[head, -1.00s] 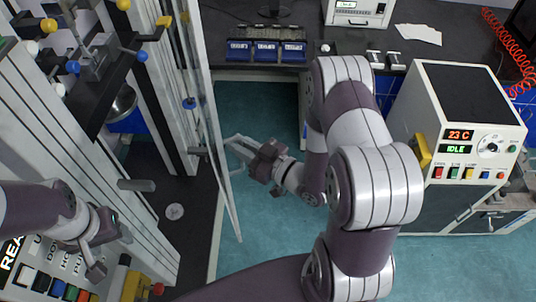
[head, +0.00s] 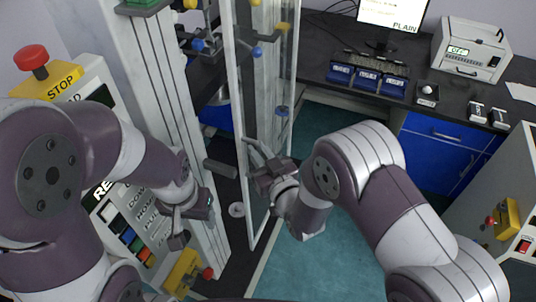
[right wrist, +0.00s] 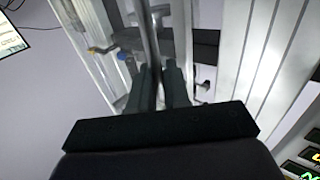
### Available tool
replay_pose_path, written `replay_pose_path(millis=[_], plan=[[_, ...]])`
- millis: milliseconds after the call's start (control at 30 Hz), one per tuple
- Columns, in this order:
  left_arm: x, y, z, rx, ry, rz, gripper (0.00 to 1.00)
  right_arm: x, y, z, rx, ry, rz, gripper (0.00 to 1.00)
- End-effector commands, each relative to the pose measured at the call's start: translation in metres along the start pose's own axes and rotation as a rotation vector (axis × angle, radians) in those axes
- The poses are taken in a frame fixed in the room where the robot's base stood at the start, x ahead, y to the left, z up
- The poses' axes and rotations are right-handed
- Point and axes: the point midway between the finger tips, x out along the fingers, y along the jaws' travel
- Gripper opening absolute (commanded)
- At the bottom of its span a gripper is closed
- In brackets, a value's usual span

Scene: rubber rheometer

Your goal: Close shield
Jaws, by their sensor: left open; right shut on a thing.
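The shield (head: 235,100) is a tall clear panel in a pale frame, standing at the front of the rheometer's pale upright frame (head: 165,100). In the head view it stands swung out from the machine, with a gap at its near edge. My right gripper (head: 258,162) is shut on the shield's handle at mid-height. In the right wrist view, the right fingers (right wrist: 160,88) close around a thin dark bar (right wrist: 150,35); its far end is blurred. My left gripper (head: 192,222) is open and empty in front of the control panel, left of the shield.
The control panel (head: 130,225) has a red stop button (head: 31,58) on top and coloured buttons below. Blue trays (head: 367,80) and a monitor (head: 392,14) stand on the back bench. A grey cabinet (head: 500,185) is at right. Teal floor lies clear between.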

Motion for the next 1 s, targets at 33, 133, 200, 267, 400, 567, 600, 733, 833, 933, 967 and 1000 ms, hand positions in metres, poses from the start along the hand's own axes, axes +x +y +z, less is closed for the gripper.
replay_pose_path(millis=[33,133,200,267,400,567,600,733,833,933,967,1000], plan=[[0.0,0.0,0.0,0.0,0.0,0.0,0.61,0.003,-0.001,-0.005,0.0,0.015,-0.003,0.0],[0.0,0.0,0.0,0.0,0.0,0.0,0.61,0.004,-0.001,-0.006,0.0,0.016,-0.004,0.0],[0.0,0.0,0.0,0.0,0.0,0.0,0.61,0.004,-0.002,-0.006,0.0,0.017,-0.005,0.0],[0.0,0.0,0.0,0.0,0.0,0.0,0.61,0.004,-0.002,-0.007,0.0,0.018,-0.006,0.0],[0.0,0.0,0.0,0.0,0.0,0.0,0.61,0.003,-0.002,-0.006,0.0,0.016,-0.005,0.3],[0.0,0.0,0.0,0.0,0.0,0.0,0.61,0.002,-0.002,-0.003,0.0,0.009,-0.006,0.3],[0.0,0.0,0.0,0.0,0.0,0.0,0.61,0.002,-0.002,-0.002,-0.001,0.007,-0.006,0.3],[0.005,0.0,0.001,0.0,0.0,0.0,0.61,-0.007,-0.001,-0.001,0.0,0.007,-0.005,0.3],[0.011,0.0,0.001,0.0,0.0,0.0,0.61,-0.024,-0.001,0.0,0.0,0.009,-0.003,0.3],[0.018,0.0,0.002,0.0,0.0,0.0,0.61,-0.047,0.0,0.0,0.0,0.012,-0.002,0.3],[0.02,0.0,0.003,0.0,0.0,0.0,0.61,-0.055,0.0,0.0,0.0,0.013,-0.001,0.3],[0.023,0.0,0.003,0.0,0.0,0.0,0.61,-0.065,0.0,0.0,0.0,0.014,-0.001,0.3]])
